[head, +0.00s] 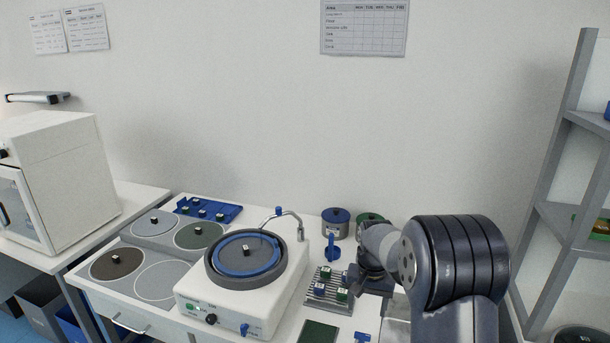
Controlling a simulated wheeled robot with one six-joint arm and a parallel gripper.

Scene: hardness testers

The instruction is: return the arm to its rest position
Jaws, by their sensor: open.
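My arm rises from the lower right and bends over at a dark ribbed joint. My gripper (360,290) hangs at the arm's left end, over the right part of the bench and close to a slotted metal rack (318,302). The fingers are small and partly hidden by the wrist. I see nothing held in them, and the jaws are open. Small green and blue topped cubes (341,294) stand on the rack just left of the gripper.
A white polishing machine (232,300) with a round bowl stands left of the rack. Lidded jars (336,222) are behind the gripper. A grey shelf unit (568,190) stands at the right. A white cabinet (70,165) is far left. The air above the bench is clear.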

